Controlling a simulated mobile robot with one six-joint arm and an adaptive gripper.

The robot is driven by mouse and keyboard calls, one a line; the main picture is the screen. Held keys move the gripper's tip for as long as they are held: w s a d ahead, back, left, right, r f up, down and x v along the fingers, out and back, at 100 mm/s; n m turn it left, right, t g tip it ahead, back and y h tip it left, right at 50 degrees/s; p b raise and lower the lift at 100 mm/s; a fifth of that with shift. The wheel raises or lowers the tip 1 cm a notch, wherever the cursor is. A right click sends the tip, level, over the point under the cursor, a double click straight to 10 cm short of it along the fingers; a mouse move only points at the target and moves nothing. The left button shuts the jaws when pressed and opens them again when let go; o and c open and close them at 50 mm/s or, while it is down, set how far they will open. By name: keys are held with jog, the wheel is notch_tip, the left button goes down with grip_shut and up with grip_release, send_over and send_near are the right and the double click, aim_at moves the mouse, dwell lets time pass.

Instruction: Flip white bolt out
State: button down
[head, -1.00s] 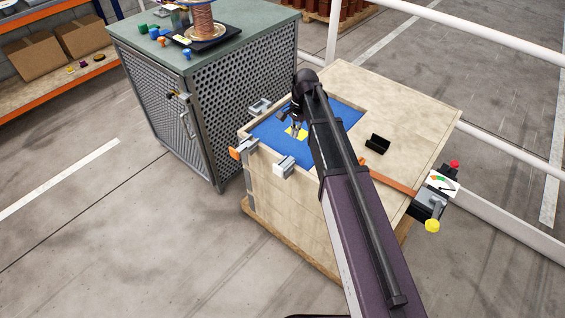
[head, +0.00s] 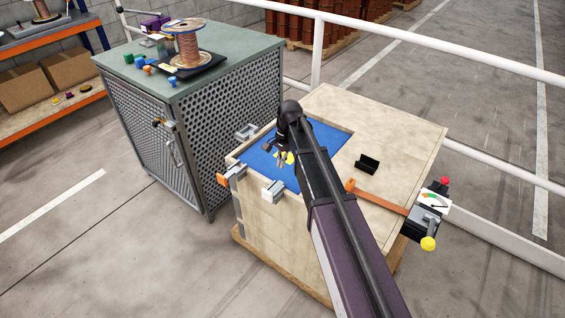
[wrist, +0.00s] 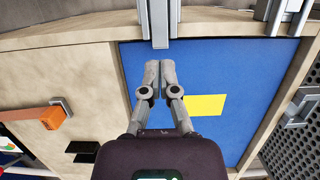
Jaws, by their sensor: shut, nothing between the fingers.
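The white bolt (head: 273,191) is a small block on the front edge of the wooden crate (head: 400,125), right of an orange-tipped latch (head: 231,176). In the wrist view a pale grey bar at the top centre (wrist: 158,20) appears to be the same bolt, reaching over the crate's edge. My gripper (head: 281,162) is over the blue recessed panel (head: 318,135), a little behind the bolt. In the wrist view my gripper (wrist: 160,65) is shut and empty, its fingertips just short of the bar. Whether they touch it I cannot tell.
A yellow patch (wrist: 206,105) lies on the blue panel. A black holder (head: 367,164) and an orange lever (head: 380,195) are on the right of the crate. A perforated cabinet (head: 225,105) with a wire spool (head: 189,45) stands close on the left.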

aim_at(272, 191)
jog(key=shift+b+x, duration=3.4)
jog(key=shift+x, duration=0.4)
jog(key=shift+s+a+r, duration=0.1)
jog(key=shift+s+a, duration=0.3)
jog(key=shift+s, duration=0.2)
jog(key=shift+s+a+r, duration=0.1)
jog(key=shift+s+a, duration=0.3)
jog(key=shift+s, duration=0.2)
jog(key=shift+s+a, duration=0.35)
jog(key=s+a, duration=0.1)
jog(key=s, duration=0.1)
jog(key=s+a, duration=0.2)
jog(key=shift+a, duration=0.1)
jog(key=shift+w, duration=0.1)
